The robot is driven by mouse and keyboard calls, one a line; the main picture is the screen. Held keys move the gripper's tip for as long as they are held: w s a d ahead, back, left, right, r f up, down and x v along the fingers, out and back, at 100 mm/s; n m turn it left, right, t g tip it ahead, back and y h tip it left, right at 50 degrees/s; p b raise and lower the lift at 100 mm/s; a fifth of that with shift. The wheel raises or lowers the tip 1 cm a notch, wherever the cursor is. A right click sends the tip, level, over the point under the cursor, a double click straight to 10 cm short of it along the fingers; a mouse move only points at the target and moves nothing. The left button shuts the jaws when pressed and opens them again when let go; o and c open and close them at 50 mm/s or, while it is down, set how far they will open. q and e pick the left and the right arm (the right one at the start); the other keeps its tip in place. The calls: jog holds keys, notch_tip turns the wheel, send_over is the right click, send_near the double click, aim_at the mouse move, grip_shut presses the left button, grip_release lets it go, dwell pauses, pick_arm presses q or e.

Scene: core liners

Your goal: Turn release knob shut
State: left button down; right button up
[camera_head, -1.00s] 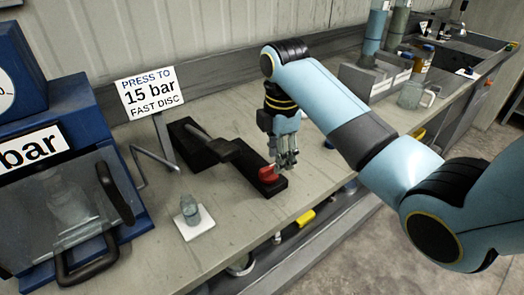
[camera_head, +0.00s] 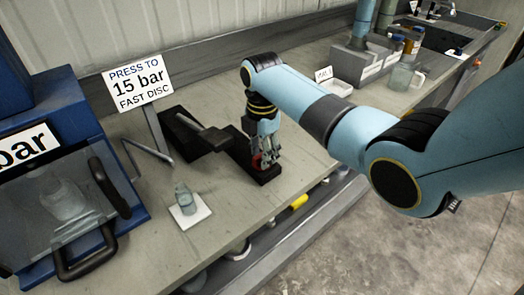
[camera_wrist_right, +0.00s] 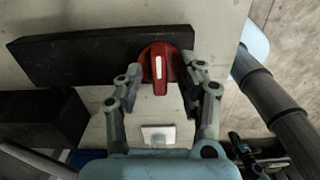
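The red release knob (camera_wrist_right: 160,66) sits at the end of a black block (camera_wrist_right: 80,52) on the bench. A white mark runs along its raised grip, which points up and down in the right wrist view. My right gripper (camera_wrist_right: 168,88) is open, with one finger on each side of the knob's grip; whether the fingers touch it I cannot tell. In the head view the right gripper (camera_head: 266,158) reaches down over the knob (camera_head: 257,162), which is mostly hidden behind the fingers. My left gripper is not in view.
A sign reading "PRESS TO 15 bar FAST DISC" (camera_head: 139,86) stands behind the black hardware. A small glass bottle (camera_head: 184,195) stands on a white square (camera_head: 190,217). A blue press (camera_head: 125,195) with a clear guard is at left. Jars and a mug (camera_head: 402,78) are at back right.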

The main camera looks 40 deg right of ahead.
jog(key=shift+c, duration=0.4)
grip_shut()
